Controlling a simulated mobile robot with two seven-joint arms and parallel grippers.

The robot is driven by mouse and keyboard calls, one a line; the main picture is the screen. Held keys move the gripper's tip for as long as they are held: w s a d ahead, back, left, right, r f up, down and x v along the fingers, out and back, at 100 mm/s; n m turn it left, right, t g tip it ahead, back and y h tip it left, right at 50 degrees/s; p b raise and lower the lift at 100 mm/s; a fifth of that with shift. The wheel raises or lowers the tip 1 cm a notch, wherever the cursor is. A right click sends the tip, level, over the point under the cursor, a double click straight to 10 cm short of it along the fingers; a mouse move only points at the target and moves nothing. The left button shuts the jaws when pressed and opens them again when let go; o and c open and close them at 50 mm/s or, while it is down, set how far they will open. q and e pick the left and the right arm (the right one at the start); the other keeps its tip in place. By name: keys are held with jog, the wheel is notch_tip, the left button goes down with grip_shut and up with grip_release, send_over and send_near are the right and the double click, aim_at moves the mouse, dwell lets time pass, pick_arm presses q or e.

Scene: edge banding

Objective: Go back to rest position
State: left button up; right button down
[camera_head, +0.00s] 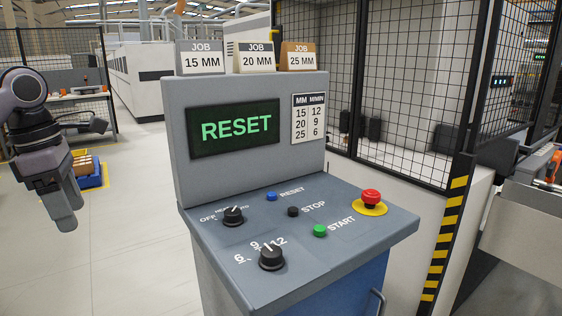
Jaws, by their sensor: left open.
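My left gripper (66,222) hangs at the left edge of the view, pointing down, open, with nothing seen in it. It is left of the control console (178,150) and apart from it. The console's screen (235,127) reads RESET in green. Its sloped panel has a blue RESET button (271,196), a black STOP button (293,211), a green START button (320,230) and a red mushroom button (371,196) on a yellow base. A mode knob (233,215) and a speed knob (271,257) sit at the panel's left. My right gripper is not in view.
Job cards for 15 MM (202,60), 20 MM (257,59) and 25 MM (299,59) stand on top of the console. A mesh fence (410,90) with a striped post (450,230) is at the right. A blue bin (92,180) is on the floor behind my left gripper. The floor left of the console is clear.

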pick_arm(q)
jog(key=s+a+n, duration=0.1)
jog(key=a, duration=0.3)
jog(key=s+d+f+n+t+h, duration=0.2)
jog(key=d+f+n+t+h, duration=0.2)
jog(key=d+f+n+h, duration=1.15)
jog(key=s+a+f+n+t+y, duration=0.1)
jog(key=s+a+f+n+y, duration=0.3)
jog(key=s+f+n+y, duration=0.25)
jog(key=s+a+f+n+t+y, duration=0.2)
jog(key=s+a+f+n+y, duration=0.25)
jog(key=f+n, duration=0.45)
jog(key=s+a+f+n+t+y, duration=0.1)
jog(key=s+a+f+n+y, duration=0.3)
jog(key=s+f+n, duration=0.45)
jog(key=d+n+t+p, duration=0.1)
jog(key=d+n, duration=0.4)
jog(key=d, duration=1.1)
jog(key=shift+w+f+n+t+p, duration=0.15)
jog(key=shift+f+n+t+p, duration=0.25)
jog(key=shift+p, duration=0.3)
